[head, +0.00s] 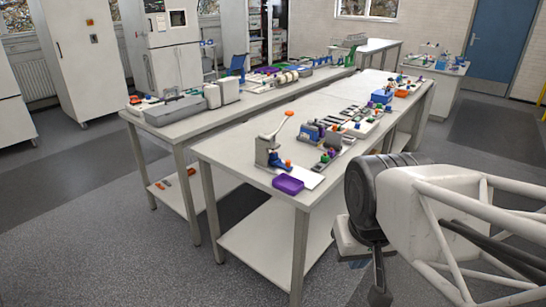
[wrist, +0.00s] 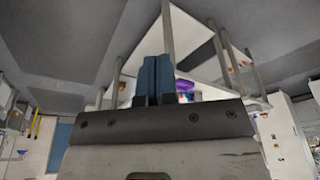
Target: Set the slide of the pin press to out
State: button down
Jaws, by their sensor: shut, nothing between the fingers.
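What looks like the pin press (head: 268,155) stands at the near end of the long front bench, a small grey-blue device with a pale lever ending in an orange knob. Its slide is too small to make out, so its position cannot be told. My gripper shows in the wrist view as two blue fingers (wrist: 157,58) pressed together, with nothing between them. In the head view my arm is at the lower right, clear of the bench and well to the right of the press. The press is not clearly visible in the wrist view.
A purple tray (head: 288,184) sits at the front bench's (head: 232,150) near edge, beside the press. Several small coloured devices (head: 330,135) stand just behind and right of the press. A second bench (head: 165,132) runs along the left. The floor between my arm and the bench looks clear.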

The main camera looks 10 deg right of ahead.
jog(key=c, duration=1.8)
grip_release()
jog(key=shift+o, duration=1.2)
jog(key=o, duration=0.5)
jog(key=shift+w+r, duration=0.25)
jog(key=shift+w, duration=0.15)
jog(key=shift+o, duration=0.6)
jog(key=w+r, duration=0.4)
jog(key=w, duration=1.3)
jog(key=shift+r+g, duration=0.2)
jog(key=shift+g, duration=0.1)
jog(key=g, duration=0.2)
send_over(288, 161)
jog(key=f, duration=1.7)
jog(key=shift+s+f, duration=0.2)
jog(key=shift+s, duration=0.1)
jog(key=shift+w+f, duration=0.45)
